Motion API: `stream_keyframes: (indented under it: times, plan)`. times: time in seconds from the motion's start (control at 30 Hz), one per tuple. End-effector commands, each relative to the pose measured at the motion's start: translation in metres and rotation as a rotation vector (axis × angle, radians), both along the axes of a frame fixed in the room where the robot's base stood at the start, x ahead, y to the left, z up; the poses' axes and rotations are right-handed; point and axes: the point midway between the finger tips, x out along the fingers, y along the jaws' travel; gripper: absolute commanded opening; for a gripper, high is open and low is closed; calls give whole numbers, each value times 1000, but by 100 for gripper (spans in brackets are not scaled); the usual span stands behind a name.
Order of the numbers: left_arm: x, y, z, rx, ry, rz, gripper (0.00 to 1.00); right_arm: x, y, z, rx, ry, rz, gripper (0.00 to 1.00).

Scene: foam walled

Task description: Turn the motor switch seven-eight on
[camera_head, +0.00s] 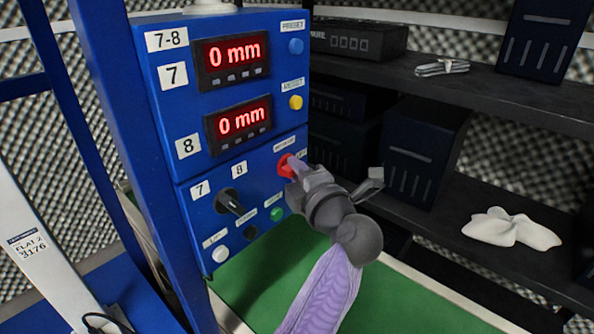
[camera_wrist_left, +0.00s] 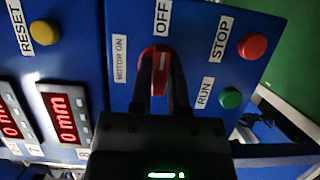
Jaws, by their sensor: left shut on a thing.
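The red motor switch (camera_head: 285,163) is on the right side of the blue control panel (camera_head: 218,250), below the "8" display. In the left wrist view the red switch (camera_wrist_left: 148,52) sits between labels "MOTOR ON" on its left and "OFF" above it. My left gripper (camera_head: 296,172) reaches the panel in the head view, shut on the switch. Its dark fingers (camera_wrist_left: 161,78) lie on either side of the knob in the left wrist view and hide much of it. A pale mark on the knob seems to line up with "OFF". My right gripper is not in view.
Two displays (camera_head: 232,62) (camera_head: 239,122) read 0 mm. A black selector lever (camera_head: 236,206) stands left of the switch. Green RUN (camera_wrist_left: 231,97) and red STOP (camera_wrist_left: 253,46) buttons are close by. A dark shelf (camera_head: 480,85) with boxes and a white cloth (camera_head: 511,229) stands right.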

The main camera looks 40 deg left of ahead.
Motion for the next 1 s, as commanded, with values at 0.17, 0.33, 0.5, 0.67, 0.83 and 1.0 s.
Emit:
stream_keyframes:
  times: [0.17, 0.33, 0.5, 0.67, 0.83, 1.0]
  plan:
    - [0, 0, -1, 0, -3, 0, 0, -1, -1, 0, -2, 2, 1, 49]
    - [0, 0, -2, -6, -43, 0, 0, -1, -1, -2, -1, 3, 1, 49]
    - [0, -1, -4, -13, -143, -2, 0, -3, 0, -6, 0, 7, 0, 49]
    - [1, -1, -6, -25, -279, -1, 0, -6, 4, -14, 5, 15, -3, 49]
    - [1, -1, -8, -38, -440, -1, 0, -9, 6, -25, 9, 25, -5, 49]
    - [2, -1, -10, -50, -601, -1, 0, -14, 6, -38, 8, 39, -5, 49]
